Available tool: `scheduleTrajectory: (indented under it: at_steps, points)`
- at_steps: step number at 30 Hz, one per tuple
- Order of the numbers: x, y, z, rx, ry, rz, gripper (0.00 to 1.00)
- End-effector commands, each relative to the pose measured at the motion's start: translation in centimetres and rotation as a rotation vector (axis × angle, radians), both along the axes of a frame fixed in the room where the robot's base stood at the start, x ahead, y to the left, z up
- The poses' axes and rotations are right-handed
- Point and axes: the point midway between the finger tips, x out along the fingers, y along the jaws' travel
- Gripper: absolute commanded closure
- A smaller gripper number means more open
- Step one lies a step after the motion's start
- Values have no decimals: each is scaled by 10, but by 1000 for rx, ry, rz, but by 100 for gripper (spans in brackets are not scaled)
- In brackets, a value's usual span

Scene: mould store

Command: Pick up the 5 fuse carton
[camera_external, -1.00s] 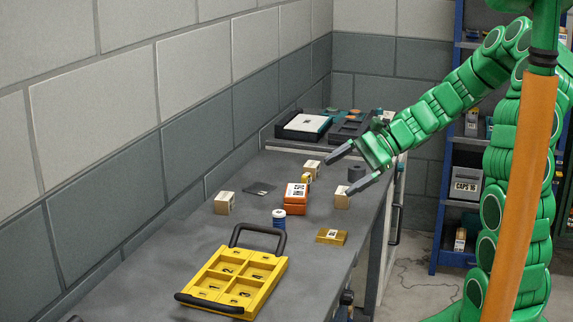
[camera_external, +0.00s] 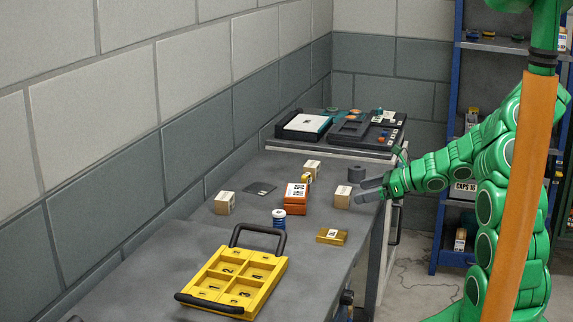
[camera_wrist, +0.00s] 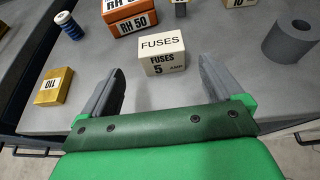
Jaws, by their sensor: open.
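The 5 fuse carton (camera_wrist: 162,53) is a small cream box lettered "FUSES 5 AMP" in the wrist view. It stands upright on the grey bench (camera_external: 190,249), and in the external view the carton (camera_external: 342,197) is near the bench's right edge. My gripper (camera_wrist: 158,78) is open in the wrist view, with one finger on each side of the space in front of the carton. The carton lies just ahead, between the lines of the fingers, and nothing is held. In the external view my gripper (camera_external: 362,190) is just right of the carton, low over the bench edge.
An orange RH 50 box (camera_external: 295,203) stands left of the carton, and a dark grey cylinder (camera_external: 356,173) behind it. A gold box (camera_external: 332,236), a blue-and-white spool (camera_external: 279,219) and a yellow tray (camera_external: 209,304) are nearer. Other cream boxes (camera_external: 224,203) stand on the bench.

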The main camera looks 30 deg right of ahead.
Motion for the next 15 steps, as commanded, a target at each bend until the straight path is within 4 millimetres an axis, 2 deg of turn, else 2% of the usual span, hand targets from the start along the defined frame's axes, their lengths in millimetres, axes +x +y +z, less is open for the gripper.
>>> scheduleTrajectory:
  at_steps: [15]
  points:
    - [20,22,-11,0,-2,5,6]
